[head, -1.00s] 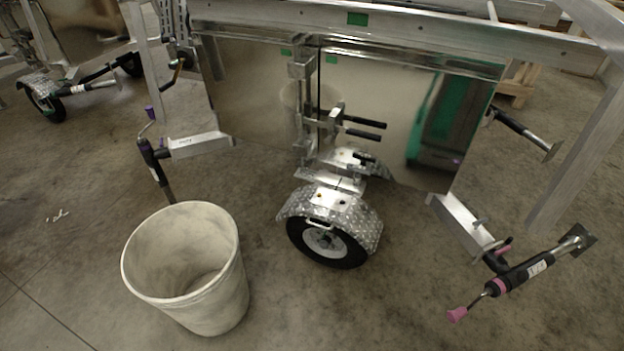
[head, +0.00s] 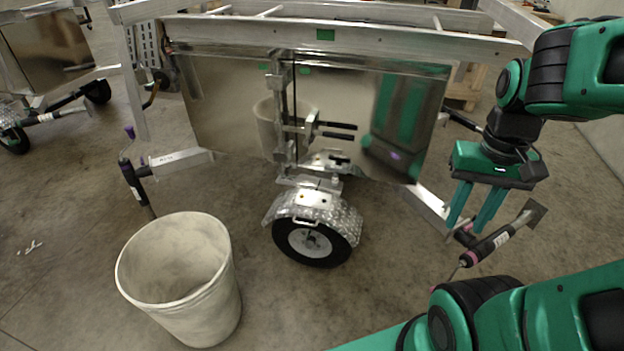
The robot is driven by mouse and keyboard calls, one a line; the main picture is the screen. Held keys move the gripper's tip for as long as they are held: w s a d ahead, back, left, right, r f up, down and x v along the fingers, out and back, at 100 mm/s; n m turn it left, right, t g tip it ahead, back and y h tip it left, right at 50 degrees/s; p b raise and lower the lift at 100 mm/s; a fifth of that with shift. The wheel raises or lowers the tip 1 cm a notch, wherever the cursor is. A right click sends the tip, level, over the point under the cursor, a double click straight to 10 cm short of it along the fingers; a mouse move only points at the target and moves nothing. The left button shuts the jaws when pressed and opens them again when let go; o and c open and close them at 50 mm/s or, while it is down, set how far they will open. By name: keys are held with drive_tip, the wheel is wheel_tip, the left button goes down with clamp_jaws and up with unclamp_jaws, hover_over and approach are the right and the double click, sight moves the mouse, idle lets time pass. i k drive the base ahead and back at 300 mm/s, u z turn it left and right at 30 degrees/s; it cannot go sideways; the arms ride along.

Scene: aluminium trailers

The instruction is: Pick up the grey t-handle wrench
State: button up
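A small light grey bar (head: 307,221) shows at the front edge of the wheel's fender, above the tyre. It may be the grey t-handle wrench, but it is too small to tell for sure. My gripper (head: 466,228) is at the right in the head view, pointing down, with its two green fingers apart and nothing seen between them. It appears in front of the trailer's right jack and well to the right of the fender. The fingertips overlap the jack in the picture; I cannot tell whether they touch it.
A diamond-plate fender (head: 338,213) covers the trailer wheel (head: 310,243). A large whitish bin (head: 235,290) stands at the left front. The trailer's aluminium frame (head: 400,40) crosses above. A jack (head: 490,246) sticks out at the right.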

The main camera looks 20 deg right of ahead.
sight(337, 169)
drive_tip(key=u, duration=0.1)
drive_tip(key=i, duration=1)
drive_tip(key=z, duration=0.05)
